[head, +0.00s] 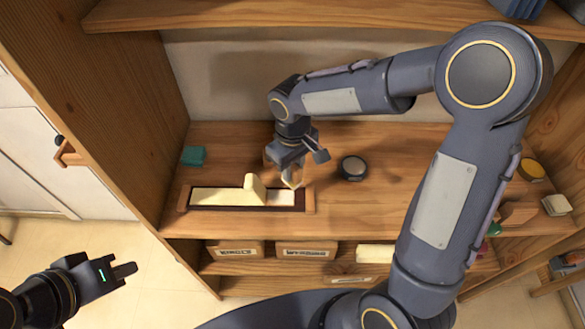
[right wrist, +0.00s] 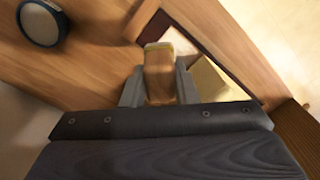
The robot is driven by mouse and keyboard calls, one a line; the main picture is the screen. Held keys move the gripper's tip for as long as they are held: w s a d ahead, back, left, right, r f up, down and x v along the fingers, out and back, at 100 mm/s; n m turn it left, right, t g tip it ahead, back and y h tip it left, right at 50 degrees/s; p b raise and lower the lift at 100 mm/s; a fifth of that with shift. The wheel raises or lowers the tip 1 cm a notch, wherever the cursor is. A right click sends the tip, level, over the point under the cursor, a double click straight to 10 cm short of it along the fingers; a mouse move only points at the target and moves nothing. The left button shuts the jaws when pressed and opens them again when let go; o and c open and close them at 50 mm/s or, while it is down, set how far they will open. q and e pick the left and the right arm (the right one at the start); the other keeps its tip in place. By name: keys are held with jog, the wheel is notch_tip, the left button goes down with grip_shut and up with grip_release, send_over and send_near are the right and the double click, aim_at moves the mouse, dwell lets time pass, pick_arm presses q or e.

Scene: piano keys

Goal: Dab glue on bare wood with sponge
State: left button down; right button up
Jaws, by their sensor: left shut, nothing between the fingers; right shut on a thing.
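My right gripper (head: 284,168) is shut on a small tan sponge (right wrist: 158,76), whose pale tip also shows in the head view (head: 292,181). It holds the sponge over the right end of a shallow wooden tray (head: 309,203) on the shelf. In the tray lies a long cream key piece (head: 222,197) with an upright cream block (head: 254,187) on it. A paler strip (head: 281,198) lies right of the block. I cannot tell whether the sponge touches it. A round dark pot (head: 352,167) stands right of the gripper. My left gripper (head: 123,270) is shut and empty, away from the shelf.
A teal block (head: 193,155) sits at the shelf's left. A yellow round thing (head: 531,170), a wooden block (head: 517,213) and a pale block (head: 556,204) are at the right. An upper shelf (head: 280,14) hangs above.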

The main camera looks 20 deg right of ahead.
notch_tip(320, 180, up, 2)
jog(key=shift+p, duration=0.5)
dwell(0.4)
